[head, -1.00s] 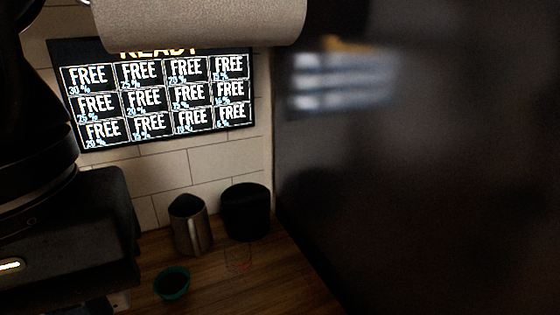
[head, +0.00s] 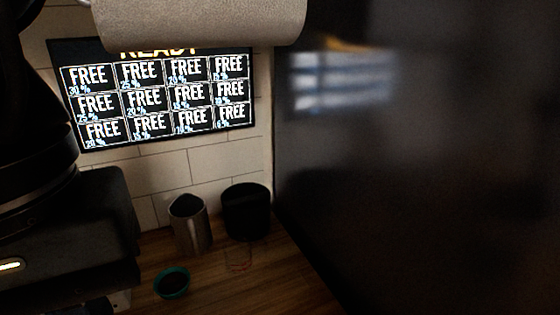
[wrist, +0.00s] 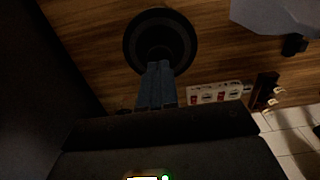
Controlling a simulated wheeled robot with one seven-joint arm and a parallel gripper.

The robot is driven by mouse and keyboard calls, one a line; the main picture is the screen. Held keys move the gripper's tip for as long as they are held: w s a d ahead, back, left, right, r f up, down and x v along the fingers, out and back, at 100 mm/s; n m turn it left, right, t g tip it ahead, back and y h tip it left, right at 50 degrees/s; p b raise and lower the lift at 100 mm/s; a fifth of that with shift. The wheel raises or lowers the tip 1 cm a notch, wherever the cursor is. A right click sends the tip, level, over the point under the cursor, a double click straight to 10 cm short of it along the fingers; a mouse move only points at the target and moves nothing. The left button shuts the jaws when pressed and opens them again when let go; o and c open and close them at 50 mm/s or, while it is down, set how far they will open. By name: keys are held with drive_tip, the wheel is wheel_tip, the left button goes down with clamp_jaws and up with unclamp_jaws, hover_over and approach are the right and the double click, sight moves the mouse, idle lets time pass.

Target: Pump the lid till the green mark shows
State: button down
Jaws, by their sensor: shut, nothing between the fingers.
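In the wrist view, a round black lid (wrist: 160,18) with a raised rim and a darker centre is seen from above, over the wooden counter. My gripper (wrist: 154,68) is shut and empty, its two bluish fingers side by side. The fingertips overlap the near part of the lid in the picture; I cannot tell whether they touch it. No green mark can be made out on the lid. The head view does not show the fingers clearly. A black cylinder (head: 246,212) stands there by the wall; I cannot tell whether it carries this lid.
In the head view, a metal pitcher (head: 189,226) stands left of the cylinder, with a teal-rimmed cup (head: 172,284) and a faint clear glass (head: 239,260) in front. A dark panel (head: 420,170) closes off the right. A socket strip (wrist: 208,96) shows in the wrist view.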

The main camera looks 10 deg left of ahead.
drive_tip(key=shift+f+b, duration=0.6)
drive_tip(key=shift+f, duration=0.75)
drive_tip(key=shift+r, duration=0.1)
drive_tip(key=shift+r+p, duration=3.5)
